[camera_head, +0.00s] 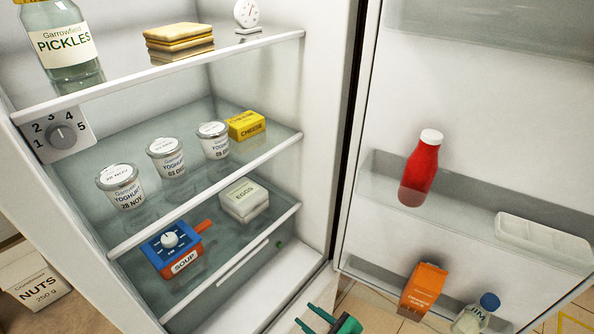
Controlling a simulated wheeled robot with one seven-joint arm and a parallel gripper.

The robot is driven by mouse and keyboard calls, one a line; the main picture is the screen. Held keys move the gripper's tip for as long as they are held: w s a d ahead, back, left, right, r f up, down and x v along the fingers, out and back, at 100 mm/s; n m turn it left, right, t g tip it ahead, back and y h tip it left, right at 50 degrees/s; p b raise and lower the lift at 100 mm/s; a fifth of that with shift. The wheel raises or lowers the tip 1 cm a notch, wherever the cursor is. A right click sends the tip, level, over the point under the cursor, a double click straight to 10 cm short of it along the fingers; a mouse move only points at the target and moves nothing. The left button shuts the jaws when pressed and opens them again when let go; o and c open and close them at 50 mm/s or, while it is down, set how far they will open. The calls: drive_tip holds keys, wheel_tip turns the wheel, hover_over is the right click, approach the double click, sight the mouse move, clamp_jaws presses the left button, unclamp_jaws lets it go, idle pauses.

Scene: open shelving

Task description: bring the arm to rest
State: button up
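My gripper (305,314) shows at the bottom edge of the head view, in front of the open fridge and below its lowest shelf. Its two green fingers point up and to the left. They stand apart with nothing visible between them. The rest of my arm is cut off by the bottom of the picture. The gripper appears clear of the shelves and of the door.
The fridge door (480,100) stands open at right, holding a red bottle (419,170), an orange carton (423,287) and a blue-capped bottle (475,313). A nuts box (35,283) stands outside, lower left.

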drive_tip(key=s+f+n+t+h, duration=0.1)
drive_tip(key=s+f+n+h, duration=0.25)
drive_tip(key=s, duration=0.35)
drive_tip(key=s+f+n+t+h, duration=0.1)
drive_tip(key=s+f+n+h, duration=0.3)
drive_tip(key=s, duration=0.4)
drive_tip(key=s+a+r+n+t, duration=0.2)
drive_tip(key=s+r+n, duration=0.4)
drive_tip(key=r+n, duration=0.2)
drive_tip(key=s+a+r+n+t, duration=0.1)
drive_tip(key=s+r+n+t, duration=0.1)
drive_tip(key=s+r+n, duration=0.5)
drive_tip(key=shift+s+a+r+n, duration=0.25)
drive_tip(key=shift+a+r+n, duration=0.25)
drive_tip(key=shift+n, duration=0.75)
drive_tip(key=shift+w+d+r+h, duration=0.1)
drive_tip(key=shift+w+h, duration=0.05)
drive_tip(key=shift+h, duration=0.1)
